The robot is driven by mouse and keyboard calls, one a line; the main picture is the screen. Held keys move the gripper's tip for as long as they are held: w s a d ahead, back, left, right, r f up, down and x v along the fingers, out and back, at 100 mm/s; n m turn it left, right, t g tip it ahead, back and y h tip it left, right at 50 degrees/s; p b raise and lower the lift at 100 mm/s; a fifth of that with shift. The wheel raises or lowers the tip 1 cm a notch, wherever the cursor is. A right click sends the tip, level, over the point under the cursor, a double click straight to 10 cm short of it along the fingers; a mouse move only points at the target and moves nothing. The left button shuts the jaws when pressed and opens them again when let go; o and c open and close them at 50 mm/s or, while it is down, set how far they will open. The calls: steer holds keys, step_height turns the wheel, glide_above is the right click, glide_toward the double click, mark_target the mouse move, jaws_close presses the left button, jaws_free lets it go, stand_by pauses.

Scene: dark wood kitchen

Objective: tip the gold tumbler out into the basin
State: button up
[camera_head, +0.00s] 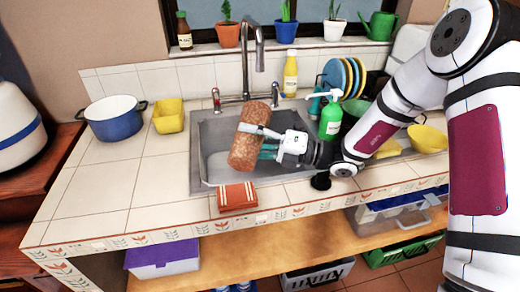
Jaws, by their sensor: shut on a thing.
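The gold tumbler (245,155), a speckled copper-gold cylinder, is held over the left part of the basin (209,136). It leans a little, with its top toward the right. My gripper (262,141) reaches in from the right and is shut on its side, with one white finger across the front. The inside of the tumbler does not show, and I cannot tell what it holds. The basin is a grey metal sink set in the tiled counter; the tumbler and gripper hide part of its floor.
The tap (257,55) stands behind the basin. A green soap bottle (331,118) and a plate rack with plates (350,75) are to the right. A folded orange cloth (237,196) lies in front. A blue pot (115,122) and yellow container (168,117) stand left; the left counter front is clear.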

steer(key=shift+w+d+m+p, duration=0.1)
steer(key=shift+w+m+p, duration=0.2)
steer(key=shift+w+m, duration=0.35)
steer(key=shift+w+m+t+p, duration=0.25)
steer(key=shift+m+t+p, duration=0.25)
steer(key=shift+m, duration=1.05)
stand_by(0.4)
